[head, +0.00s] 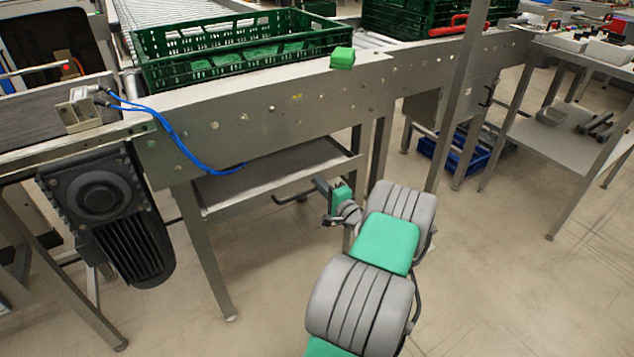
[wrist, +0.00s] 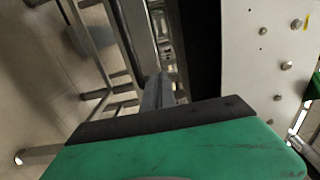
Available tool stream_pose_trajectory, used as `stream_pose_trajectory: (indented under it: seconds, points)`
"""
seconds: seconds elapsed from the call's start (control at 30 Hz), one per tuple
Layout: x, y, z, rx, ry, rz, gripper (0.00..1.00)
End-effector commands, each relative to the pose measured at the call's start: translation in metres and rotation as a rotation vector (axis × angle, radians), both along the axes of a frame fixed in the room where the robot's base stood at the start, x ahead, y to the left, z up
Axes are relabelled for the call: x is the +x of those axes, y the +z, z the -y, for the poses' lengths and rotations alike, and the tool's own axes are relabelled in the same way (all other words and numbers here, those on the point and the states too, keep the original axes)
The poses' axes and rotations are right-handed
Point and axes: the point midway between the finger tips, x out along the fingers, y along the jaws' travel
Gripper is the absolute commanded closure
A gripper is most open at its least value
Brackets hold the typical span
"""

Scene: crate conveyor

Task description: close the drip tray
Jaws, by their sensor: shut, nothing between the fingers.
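The drip tray (head: 262,186) is a shallow grey metal tray beneath the conveyor's side panel. Its floor and front rim show below the panel, so it stands at least partly out; its back is hidden. A dark bar handle (head: 290,197) shows at its front. My gripper (head: 318,184) is at the right part of the tray front, close to the handle; I cannot tell whether they touch. In the wrist view, my gripper (wrist: 158,88) has its dark fingers together and empty, pointing toward a grey metal edge that is probably the tray.
The conveyor side panel (head: 270,115) runs above the tray, with a loose blue cable (head: 180,140). A black motor (head: 100,200) hangs at left. A green crate (head: 225,55) sits on the conveyor. Metal legs (head: 210,260) flank the tray. Floor in front is clear.

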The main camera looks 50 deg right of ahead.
Motion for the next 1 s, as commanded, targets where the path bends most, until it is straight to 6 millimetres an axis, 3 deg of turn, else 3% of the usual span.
stream_pose_trajectory:
  seconds: [0.13, 0.5, 0.8, 1.0]
  points:
    - [0.015, -0.001, 0.004, 0.0, 0.001, 0.0, 1.0]
    - [0.018, 0.0, 0.005, 0.0, 0.0, 0.0, 1.0]
    - [0.058, -0.001, 0.017, -0.001, 0.002, 0.0, 1.0]
    - [0.063, 0.002, 0.017, -0.005, 0.003, 0.001, 1.0]
